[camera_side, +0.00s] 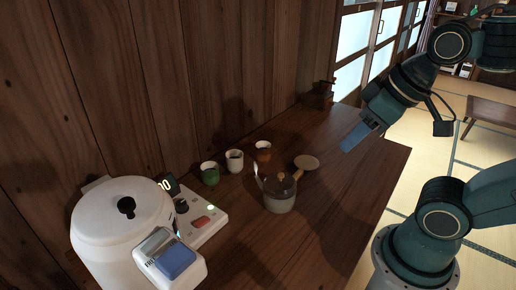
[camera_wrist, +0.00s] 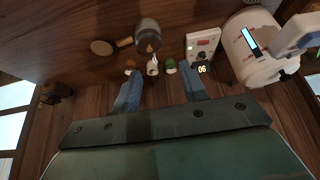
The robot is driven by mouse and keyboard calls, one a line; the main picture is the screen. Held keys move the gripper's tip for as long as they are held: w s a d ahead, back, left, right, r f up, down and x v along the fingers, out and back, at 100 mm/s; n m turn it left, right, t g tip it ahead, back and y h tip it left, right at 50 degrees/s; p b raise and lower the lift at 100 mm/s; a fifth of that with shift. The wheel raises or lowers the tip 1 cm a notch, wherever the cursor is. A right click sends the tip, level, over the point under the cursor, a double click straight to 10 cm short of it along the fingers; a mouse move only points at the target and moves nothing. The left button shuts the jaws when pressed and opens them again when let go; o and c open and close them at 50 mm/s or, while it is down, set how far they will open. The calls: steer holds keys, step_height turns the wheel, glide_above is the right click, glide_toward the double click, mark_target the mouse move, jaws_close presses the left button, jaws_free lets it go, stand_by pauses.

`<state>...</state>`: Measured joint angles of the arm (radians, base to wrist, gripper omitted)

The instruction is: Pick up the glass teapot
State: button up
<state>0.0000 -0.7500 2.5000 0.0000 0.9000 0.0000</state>
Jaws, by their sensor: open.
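The glass teapot (camera_side: 280,200) stands upright on the dark wooden counter in the side view, with a greyish see-through body, a brown knob on top and a pale spout at the left. In the wrist view the teapot (camera_wrist: 148,38) shows at the top, beyond my fingers, with its side handle to the left. My gripper (camera_side: 355,137) is above the counter, to the right of and higher than the teapot, apart from it. In the wrist view my gripper (camera_wrist: 160,92) has its two blue fingers spread, with nothing held between them.
A green cup (camera_side: 210,174), a white cup (camera_side: 234,161) and a brown cup (camera_side: 263,151) stand behind the teapot. A round tan disc (camera_side: 306,162) lies beside it. A white appliance (camera_side: 115,215) and a device with buttons (camera_side: 207,228) are at left. The counter's right side is clear.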

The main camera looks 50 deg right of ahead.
steer(key=shift+w, duration=0.1)
steer(key=n+g+y, duration=0.5)
steer(key=n+g, duration=0.1)
steer(key=n, duration=1.2)
glide_above(298, 174)
step_height(298, 174, down, 24)
steer(key=shift+a+f+h, duration=0.1)
steer(key=shift+f+h, duration=0.15)
steer(key=shift+h, duration=0.05)
